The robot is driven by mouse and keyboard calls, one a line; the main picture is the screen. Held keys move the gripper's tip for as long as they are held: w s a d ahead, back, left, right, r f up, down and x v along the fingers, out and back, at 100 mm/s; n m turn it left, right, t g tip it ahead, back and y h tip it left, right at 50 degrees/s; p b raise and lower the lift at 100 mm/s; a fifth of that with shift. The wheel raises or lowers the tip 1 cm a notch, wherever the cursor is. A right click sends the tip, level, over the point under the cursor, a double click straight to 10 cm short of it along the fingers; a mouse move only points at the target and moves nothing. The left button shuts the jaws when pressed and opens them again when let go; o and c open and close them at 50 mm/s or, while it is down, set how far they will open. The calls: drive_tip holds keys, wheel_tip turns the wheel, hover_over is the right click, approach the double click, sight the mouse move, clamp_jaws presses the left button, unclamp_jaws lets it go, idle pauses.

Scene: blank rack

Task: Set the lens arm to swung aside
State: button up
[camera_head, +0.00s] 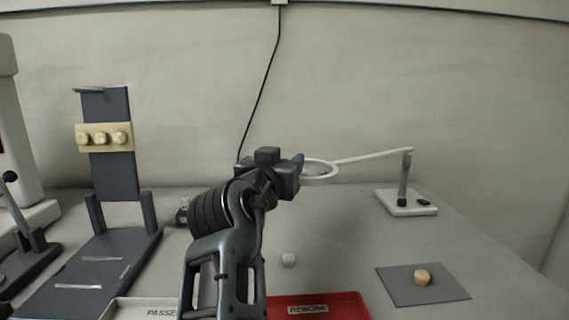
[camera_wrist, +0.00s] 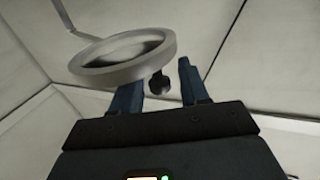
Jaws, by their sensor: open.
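The lens arm (camera_head: 372,156) is a thin white bar running left from a post on a white base (camera_head: 407,203) at the right of the head view. Its left end carries a white ring lens (camera_head: 320,172), which shows large in the wrist view (camera_wrist: 125,58). A dark knob (camera_wrist: 158,84) sits at the ring's edge. My gripper (camera_head: 298,168) is at the ring's left side. In the wrist view its two blue fingers are apart, with the knob appearing between them. I cannot tell whether either finger touches it. My gripper hides part of the ring's left edge in the head view.
A dark stand (camera_head: 108,150) with several round pale knobs is at left. A white tray (camera_head: 125,308) and a red tray (camera_head: 340,302) lie in front. A grey mat (camera_head: 445,289) holds a small ball (camera_head: 422,277). The wall is close behind.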

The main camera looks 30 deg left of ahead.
drive_tip(key=v, duration=0.7)
drive_tip(key=shift+s+p, duration=0.3)
drive_tip(key=shift+s, duration=0.1)
drive_tip(key=shift+d, duration=0.1)
